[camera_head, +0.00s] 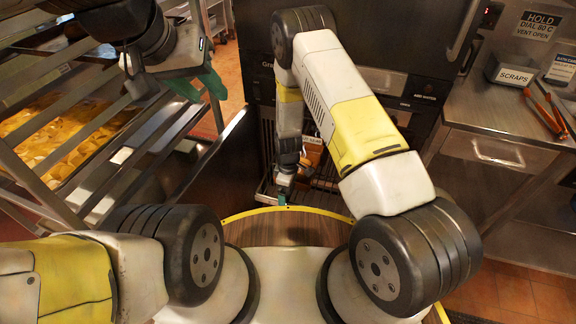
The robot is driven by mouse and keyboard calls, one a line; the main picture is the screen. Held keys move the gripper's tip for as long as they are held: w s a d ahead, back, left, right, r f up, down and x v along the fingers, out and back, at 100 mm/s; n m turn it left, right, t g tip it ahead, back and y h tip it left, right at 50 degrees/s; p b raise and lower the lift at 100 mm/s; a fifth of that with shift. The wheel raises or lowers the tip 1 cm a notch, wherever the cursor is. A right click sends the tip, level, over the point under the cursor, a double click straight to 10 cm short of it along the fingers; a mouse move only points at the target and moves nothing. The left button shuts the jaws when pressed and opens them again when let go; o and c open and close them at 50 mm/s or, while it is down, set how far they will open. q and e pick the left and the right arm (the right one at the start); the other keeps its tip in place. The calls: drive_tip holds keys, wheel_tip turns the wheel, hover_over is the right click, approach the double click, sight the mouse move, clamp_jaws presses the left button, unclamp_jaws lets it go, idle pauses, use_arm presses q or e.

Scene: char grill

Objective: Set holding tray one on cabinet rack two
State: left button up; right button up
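My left gripper (203,88), with green finger pads, is at the upper left, beside the slanting metal rails of a rack (100,172). I see nothing held in it, but its finger gap is unclear. My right gripper (283,187) points down at the centre, in front of the dark cabinet's low opening. Its small green tip is by the edge of a wire rack (322,187), and its finger gap is too small to read. A tray of yellow-orange food (62,125) sits in the left rack. I cannot tell which tray is holding tray one.
A dark cabinet (410,84) stands ahead. A steel counter (483,105) at right bears a scraps bin (508,72) and orange-handled tongs (546,110). My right arm crosses the middle and hides part of the cabinet. Tiled floor shows at lower right.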

drive_tip(key=s+d+r+m+t+y, duration=0.1)
drive_tip(key=d+r+m, duration=0.1)
drive_tip(key=r, duration=1.1)
drive_tip(key=s+d+r+m+t, duration=0.1)
drive_tip(key=d+r+m, duration=0.2)
drive_tip(key=r, duration=1.1)
drive_tip(key=s+d+r+m+t+y, duration=0.1)
drive_tip(key=d+r+m, duration=0.1)
drive_tip(key=r, duration=1.1)
drive_tip(key=s+d+r+m+t, duration=0.1)
drive_tip(key=s+d+r+m, duration=0.2)
drive_tip(key=s+r, duration=0.3)
drive_tip(key=s+d+r+m+t, duration=0.2)
drive_tip(key=s+d+r+m, duration=0.1)
drive_tip(key=s+r, duration=0.4)
drive_tip(key=s+d, duration=0.1)
drive_tip(key=s, duration=0.2)
drive_tip(key=shift+s+m, duration=0.3)
drive_tip(key=shift+m, duration=0.1)
drive_tip(key=shift+d+r, duration=0.1)
drive_tip(key=shift+c, duration=0.2)
